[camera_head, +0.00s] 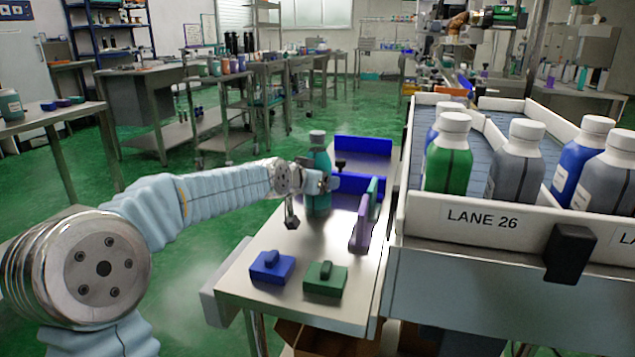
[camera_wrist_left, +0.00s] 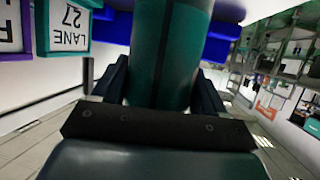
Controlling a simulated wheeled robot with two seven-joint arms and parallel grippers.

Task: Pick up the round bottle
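A round teal bottle (camera_head: 319,168) with a grey-green cap stands upright at the left side of the metal table, near its back. My left gripper (camera_head: 318,184) is at the bottle, with the arm reaching in from the left. In the left wrist view the bottle (camera_wrist_left: 165,60) fills the space between the two dark fingers (camera_wrist_left: 162,90). One finger lies along each side of it, and I cannot tell whether they press on it. The bottle's base looks at table level, though contact is unclear. My right gripper is not in view.
A blue block (camera_head: 271,267) and a green block (camera_head: 324,280), each with a handle, lie on the table's front. Purple (camera_head: 360,228) and blue (camera_head: 362,148) panels stand behind and right. A "LANE 26" conveyor (camera_head: 470,218) with several bottles borders the right.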

